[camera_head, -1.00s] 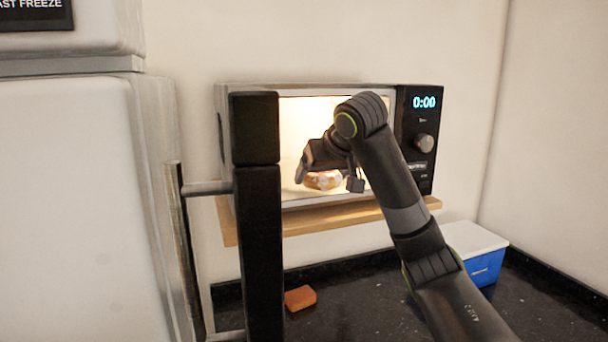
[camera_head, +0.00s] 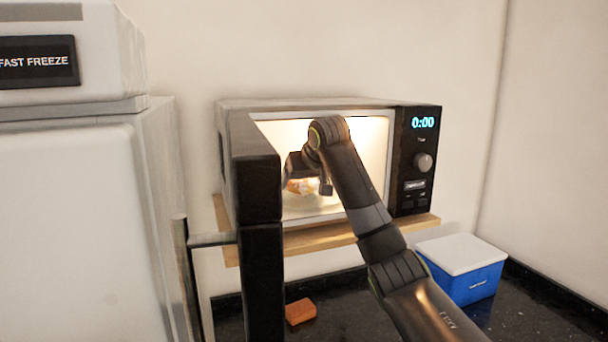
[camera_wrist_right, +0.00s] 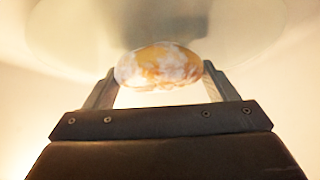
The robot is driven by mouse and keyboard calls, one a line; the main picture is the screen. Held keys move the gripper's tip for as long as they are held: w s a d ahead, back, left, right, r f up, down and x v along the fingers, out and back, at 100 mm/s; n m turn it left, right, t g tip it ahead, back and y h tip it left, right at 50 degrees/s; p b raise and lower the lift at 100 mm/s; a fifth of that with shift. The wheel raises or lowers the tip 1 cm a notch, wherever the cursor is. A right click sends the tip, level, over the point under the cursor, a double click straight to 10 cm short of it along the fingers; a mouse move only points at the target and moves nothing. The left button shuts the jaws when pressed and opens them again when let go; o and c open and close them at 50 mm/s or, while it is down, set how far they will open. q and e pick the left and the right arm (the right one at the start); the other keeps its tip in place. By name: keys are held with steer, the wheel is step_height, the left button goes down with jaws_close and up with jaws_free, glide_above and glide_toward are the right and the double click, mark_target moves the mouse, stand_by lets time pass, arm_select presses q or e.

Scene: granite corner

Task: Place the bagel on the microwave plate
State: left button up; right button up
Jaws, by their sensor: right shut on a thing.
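The bagel (camera_head: 302,187), orange-brown with white patches, is inside the lit, open microwave (camera_head: 370,150). My right gripper (camera_head: 304,184) reaches into the cavity and is shut on the bagel. In the right wrist view the bagel (camera_wrist_right: 160,66) sits between the two fingertips of the right gripper (camera_wrist_right: 158,78). The pale round microwave plate (camera_wrist_right: 240,30) shows beyond the bagel there. I cannot tell whether the bagel touches the plate. My left gripper is not in view.
The microwave door (camera_head: 257,190) stands open toward me, left of my right arm. A wooden shelf (camera_head: 400,228) carries the microwave. A blue box with a white lid (camera_head: 470,275) and a brown block (camera_head: 300,311) are on the dark counter below. A fridge (camera_head: 70,220) stands left.

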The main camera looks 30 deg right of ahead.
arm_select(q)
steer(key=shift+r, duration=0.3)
arm_select(e)
steer(key=shift+s+d+f, duration=0.1)
steer(key=shift+s+f, duration=0.05)
steer(key=shift+f, duration=0.2)
steer(key=o, duration=0.6)
steer(key=shift+r, duration=0.15)
